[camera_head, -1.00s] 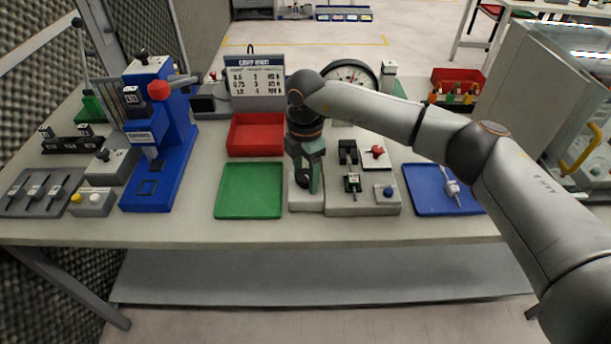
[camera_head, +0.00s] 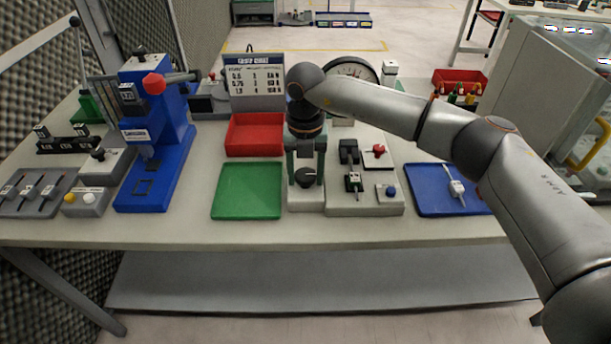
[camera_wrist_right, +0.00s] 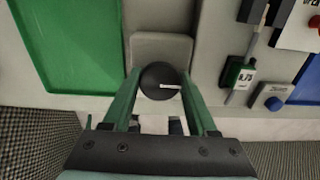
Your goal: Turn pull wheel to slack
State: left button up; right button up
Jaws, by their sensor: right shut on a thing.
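The pull wheel is a round black knob (camera_head: 306,178) with a white pointer line, on a light grey block (camera_head: 305,200) between the green tray and the grey test fixture. In the right wrist view the knob (camera_wrist_right: 160,82) sits between green fingers, its white line pointing right. My right gripper (camera_head: 305,173) reaches down from above, its fingers on either side of the knob and shut on it. It also shows in the right wrist view (camera_wrist_right: 162,95). Any slack marking on the block is not visible. My left gripper is not in view.
A green tray (camera_head: 246,192) lies left of the wheel and a red bin (camera_head: 254,135) behind it. The grey fixture (camera_head: 364,204) with clamps, a red knob and a blue button stands close on the right. A blue tray (camera_head: 427,198) holds a small tagged part. A blue press (camera_head: 160,140) stands left.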

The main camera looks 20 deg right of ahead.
jog(key=n+b, duration=0.1)
jog(key=n, duration=0.3)
jog(key=shift+n, duration=0.3)
jog(key=n+b, duration=0.1)
jog(key=n, duration=0.2)
jog(key=shift+n, duration=0.4)
jog(key=n, duration=0.5)
jog(key=shift+b, duration=0.4)
jog(key=n, duration=0.3)
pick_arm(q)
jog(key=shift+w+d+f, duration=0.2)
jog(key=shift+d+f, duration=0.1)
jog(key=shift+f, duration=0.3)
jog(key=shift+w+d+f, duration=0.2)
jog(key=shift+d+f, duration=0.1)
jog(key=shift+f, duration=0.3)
pick_arm(e)
jog(key=shift+r+n, duration=0.1)
jog(key=shift+n, duration=0.8)
jog(key=o, duration=1.4)
jog(key=shift+c, duration=0.2)
